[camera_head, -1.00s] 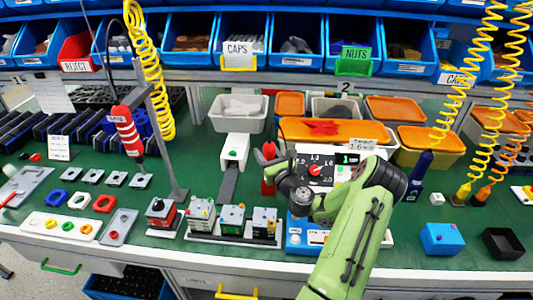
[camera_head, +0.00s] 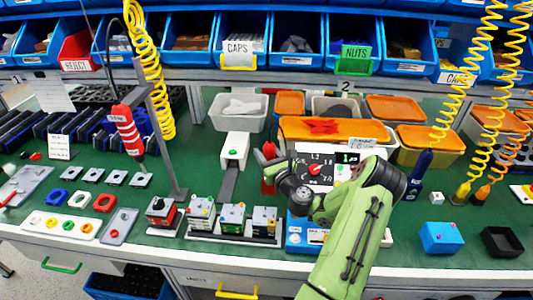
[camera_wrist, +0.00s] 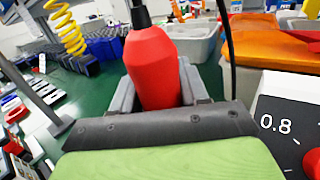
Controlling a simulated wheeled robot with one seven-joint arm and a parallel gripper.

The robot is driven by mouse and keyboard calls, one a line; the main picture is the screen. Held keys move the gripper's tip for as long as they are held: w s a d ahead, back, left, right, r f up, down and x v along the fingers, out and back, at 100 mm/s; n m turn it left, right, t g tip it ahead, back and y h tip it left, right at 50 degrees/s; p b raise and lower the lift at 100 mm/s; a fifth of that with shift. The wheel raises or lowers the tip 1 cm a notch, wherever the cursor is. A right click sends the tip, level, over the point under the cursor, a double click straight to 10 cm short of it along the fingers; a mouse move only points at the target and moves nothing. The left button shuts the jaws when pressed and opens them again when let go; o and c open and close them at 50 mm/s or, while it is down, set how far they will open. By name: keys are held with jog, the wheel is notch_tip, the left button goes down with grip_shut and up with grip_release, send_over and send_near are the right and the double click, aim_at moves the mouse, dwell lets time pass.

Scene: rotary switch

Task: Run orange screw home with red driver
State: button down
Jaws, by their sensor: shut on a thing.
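My gripper (camera_head: 268,160) is shut on a red driver (camera_wrist: 153,68), which stands upright between the two grey fingers in the wrist view. It has a black neck at its top, and a black cable runs beside it. In the head view only part of this red driver (camera_head: 268,185) shows, left of the dial panel (camera_head: 318,170). The panel has a red knob; the number 0.8 and part of the red knob show in the wrist view (camera_wrist: 275,125). Three small blocks (camera_head: 232,218) stand on a rack at the front. I cannot make out an orange screw. The driver's tip is hidden.
Another red tool (camera_head: 127,130) hangs at a stand (camera_head: 160,130) on the left. A blue device (camera_head: 300,238) sits beneath my arm. Orange-lidded boxes (camera_head: 430,138) stand behind. A blue box (camera_head: 441,238) and a black tray (camera_head: 503,242) lie right.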

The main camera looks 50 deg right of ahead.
jog(key=shift+c, duration=2.4)
grip_release()
jog(key=shift+f, duration=0.1)
jog(key=shift+f, duration=0.1)
jog(key=shift+s+a, duration=0.1)
jog(key=shift+s, duration=0.25)
jog(key=p+v, duration=0.5)
jog(key=v, duration=1)
